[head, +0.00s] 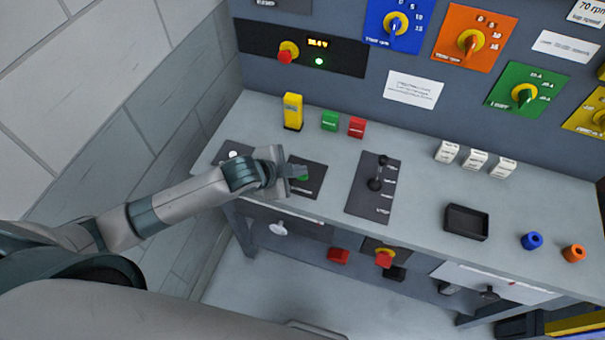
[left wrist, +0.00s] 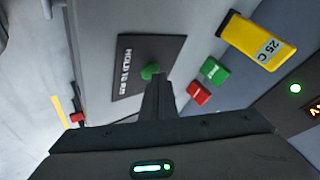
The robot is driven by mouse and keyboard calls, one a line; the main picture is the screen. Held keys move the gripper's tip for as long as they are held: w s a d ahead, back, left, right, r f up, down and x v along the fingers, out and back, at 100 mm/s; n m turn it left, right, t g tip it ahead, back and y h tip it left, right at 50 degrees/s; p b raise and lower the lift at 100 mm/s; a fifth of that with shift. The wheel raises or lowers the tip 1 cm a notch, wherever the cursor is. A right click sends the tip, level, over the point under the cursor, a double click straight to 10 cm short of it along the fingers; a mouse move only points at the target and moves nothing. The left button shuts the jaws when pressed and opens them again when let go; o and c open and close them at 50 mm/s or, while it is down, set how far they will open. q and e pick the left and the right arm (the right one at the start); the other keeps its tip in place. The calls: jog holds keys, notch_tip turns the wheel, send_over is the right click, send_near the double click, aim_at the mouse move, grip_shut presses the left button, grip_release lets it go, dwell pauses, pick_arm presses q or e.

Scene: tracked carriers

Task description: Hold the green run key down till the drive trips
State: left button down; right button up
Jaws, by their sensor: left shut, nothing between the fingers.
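The green run key (head: 303,178) sits on a dark plate (head: 310,190) on the bench top, and part of it is hidden by my fingers. In the left wrist view the key (left wrist: 149,71) shows just beyond the fingertips, on the plate marked "HOLD TO RUN" (left wrist: 127,75). My left gripper (head: 298,171) is shut and empty, with its fingertips at the key. It also shows in the left wrist view (left wrist: 157,82). I cannot tell whether the key is pressed down. My right gripper is not in view.
A panel display (head: 318,43) is lit above a glowing green lamp (head: 319,62). A yellow tester (head: 292,111), a green block (head: 330,121) and a red block (head: 357,127) stand behind the key. A lever plate (head: 365,199) lies to the right.

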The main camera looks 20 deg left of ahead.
aim_at(299, 178)
pick_arm(q)
jog(key=shift+f, duration=0.4)
dwell(1.6)
jog(key=shift+r, duration=0.15)
dwell(2.0)
jog(key=shift+r+p, duration=0.85)
jog(key=shift+p, duration=0.15)
notch_tip(299, 178, up, 3)
jog(key=p, duration=0.3)
jog(key=shift+f, duration=0.1)
jog(key=shift+r+p, duration=0.55)
jog(key=shift+r, duration=0.5)
dwell(0.6)
